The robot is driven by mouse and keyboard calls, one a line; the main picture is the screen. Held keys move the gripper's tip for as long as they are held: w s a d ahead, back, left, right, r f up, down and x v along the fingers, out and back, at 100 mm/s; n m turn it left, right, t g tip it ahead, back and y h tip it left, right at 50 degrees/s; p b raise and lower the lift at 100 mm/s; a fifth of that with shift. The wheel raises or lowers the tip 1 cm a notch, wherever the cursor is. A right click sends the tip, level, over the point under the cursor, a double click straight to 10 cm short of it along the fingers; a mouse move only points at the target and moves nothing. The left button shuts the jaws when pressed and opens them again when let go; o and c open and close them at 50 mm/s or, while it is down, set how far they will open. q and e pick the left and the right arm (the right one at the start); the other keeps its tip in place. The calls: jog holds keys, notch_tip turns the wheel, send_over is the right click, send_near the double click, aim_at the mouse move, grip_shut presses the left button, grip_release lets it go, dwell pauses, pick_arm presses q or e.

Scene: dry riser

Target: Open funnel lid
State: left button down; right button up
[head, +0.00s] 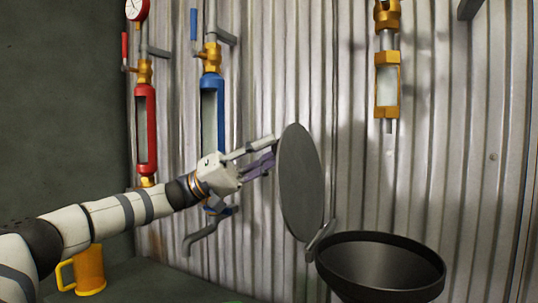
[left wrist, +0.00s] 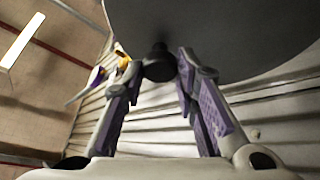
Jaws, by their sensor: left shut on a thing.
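The funnel lid (head: 302,183) is a dark grey disc standing nearly upright on the funnel's left side, tilted slightly. A hinge bracket joins it to the rim of the black funnel (head: 380,267), whose mouth is uncovered. My left gripper (head: 273,152) is on the lid's left face. In the left wrist view, my left gripper (left wrist: 165,75) has its purple-padded fingers shut on the dark round knob (left wrist: 159,64) of the lid (left wrist: 225,35). The far face of the lid is hidden there. My right gripper is not in view.
A corrugated metal wall (head: 450,150) stands close behind. A red sight-glass fitting (head: 145,130) and a blue one (head: 212,110) hang on it, left of the lid. A brass fitting (head: 387,85) hangs above the funnel. A yellow mug (head: 89,270) stands lower left.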

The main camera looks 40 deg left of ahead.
pick_arm(q)
jog(key=c, duration=1.3)
grip_release()
jog(key=v, duration=1.2)
